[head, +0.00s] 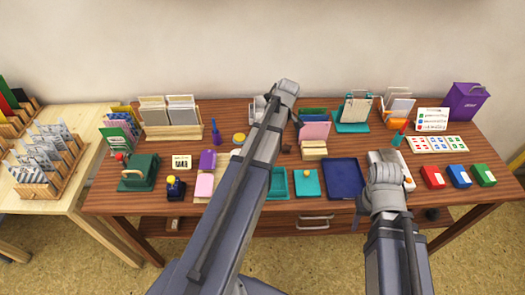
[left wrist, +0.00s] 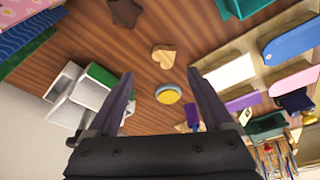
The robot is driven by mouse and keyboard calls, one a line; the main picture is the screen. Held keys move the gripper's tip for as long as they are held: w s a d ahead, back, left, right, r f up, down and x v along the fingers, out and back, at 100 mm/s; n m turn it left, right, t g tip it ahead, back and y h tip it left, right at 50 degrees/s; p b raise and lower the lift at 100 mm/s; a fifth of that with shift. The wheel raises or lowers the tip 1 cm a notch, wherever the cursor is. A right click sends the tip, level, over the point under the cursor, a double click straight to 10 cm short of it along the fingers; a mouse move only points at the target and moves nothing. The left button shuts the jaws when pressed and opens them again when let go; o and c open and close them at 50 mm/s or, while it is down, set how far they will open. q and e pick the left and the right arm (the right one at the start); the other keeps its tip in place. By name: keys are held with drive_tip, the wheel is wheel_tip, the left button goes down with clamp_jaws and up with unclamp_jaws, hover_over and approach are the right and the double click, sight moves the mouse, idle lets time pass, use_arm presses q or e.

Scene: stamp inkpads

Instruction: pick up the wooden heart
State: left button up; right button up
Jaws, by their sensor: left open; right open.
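The wooden heart (left wrist: 164,56) is a small light-wood piece lying on the brown table in the left wrist view. My left gripper (left wrist: 160,76) is open and empty, its two dark fingers spread. The heart shows beyond the fingertips, between their lines, apart from both. In the head view my left arm crosses the middle of the table, and I cannot make out the heart there. My right gripper (head: 383,172) is over the right part of the table, away from the heart; its fingers are hard to make out.
A round yellow-topped pad (left wrist: 169,94) lies close to the heart. A dark brown star (left wrist: 125,12) is on its other side. White boxes (left wrist: 82,97) stand by one finger. A blue tray (head: 343,178) and inkpads (head: 459,176) crowd the right side.

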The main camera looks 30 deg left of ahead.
use_arm(q)
drive_tip(key=shift+a+f+b, duration=0.2)
drive_tip(key=shift+f+b, duration=0.1)
drive_tip(key=shift+f, duration=0.4)
use_arm(e)
drive_tip(key=shift+f, duration=0.7)
use_arm(q)
drive_tip(key=shift+f, duration=0.1)
use_arm(e)
drive_tip(key=shift+f, duration=0.1)
use_arm(q)
drive_tip(key=b+x, duration=0.5)
drive_tip(key=shift+s+d+f, duration=0.1)
drive_tip(key=shift+s+d, duration=0.1)
drive_tip(key=shift+s, duration=0.15)
use_arm(e)
wheel_tip(320, 180, down, 5)
drive_tip(key=shift+r, duration=0.1)
use_arm(q)
clamp_jaws()
drive_tip(key=shift+r, duration=0.2)
wheel_tip(320, 180, up, 10)
drive_tip(key=p, duration=1)
use_arm(e)
wheel_tip(320, 180, up, 10)
